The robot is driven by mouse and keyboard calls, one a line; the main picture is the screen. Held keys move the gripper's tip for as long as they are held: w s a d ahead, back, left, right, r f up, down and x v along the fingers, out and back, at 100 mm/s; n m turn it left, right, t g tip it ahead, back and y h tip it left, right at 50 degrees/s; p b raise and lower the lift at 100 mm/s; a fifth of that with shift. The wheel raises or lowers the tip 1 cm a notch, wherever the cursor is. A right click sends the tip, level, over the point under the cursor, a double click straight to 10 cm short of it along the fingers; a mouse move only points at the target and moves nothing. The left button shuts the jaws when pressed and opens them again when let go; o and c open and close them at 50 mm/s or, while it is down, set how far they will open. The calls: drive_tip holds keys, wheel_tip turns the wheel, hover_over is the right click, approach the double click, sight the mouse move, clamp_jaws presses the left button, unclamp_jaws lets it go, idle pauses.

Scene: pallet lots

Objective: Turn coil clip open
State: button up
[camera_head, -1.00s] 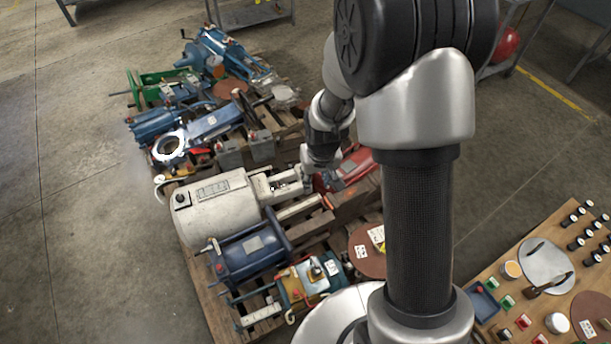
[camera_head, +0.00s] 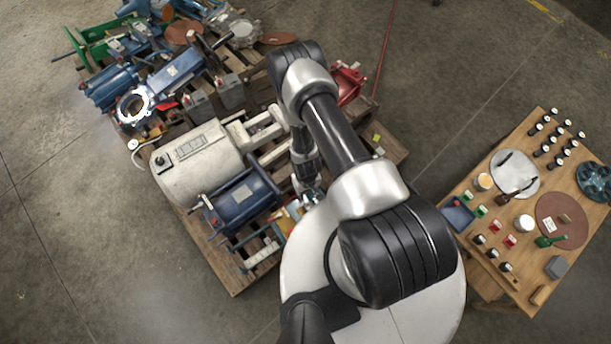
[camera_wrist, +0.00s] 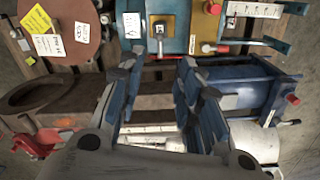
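I cannot tell for sure which part is the coil clip. In the head view this unit (camera_head: 291,216) is mostly hidden behind my arm. My gripper (camera_wrist: 158,66) is open with nothing between its fingers. Its fingertips point toward the unit's lower edge, apart from the lever. In the head view my gripper (camera_head: 308,184) is small and partly hidden.
A blue cylinder unit (camera_head: 240,196) and a large cream motor (camera_head: 196,163) lie beside it on the wooden pallet (camera_head: 233,275). A rusty beam (camera_wrist: 55,95) and a brown disc (camera_wrist: 78,28) with tags are close to my gripper. A workbench (camera_head: 470,200) stands at right; the floor at left is clear.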

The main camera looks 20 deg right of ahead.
sight(306, 204)
wheel_tip(306, 204, down, 16)
drive_tip(key=b, duration=0.5)
drive_tip(key=shift+f, duration=0.25)
drive_tip(key=shift+c, duration=0.2)
clamp_jaws()
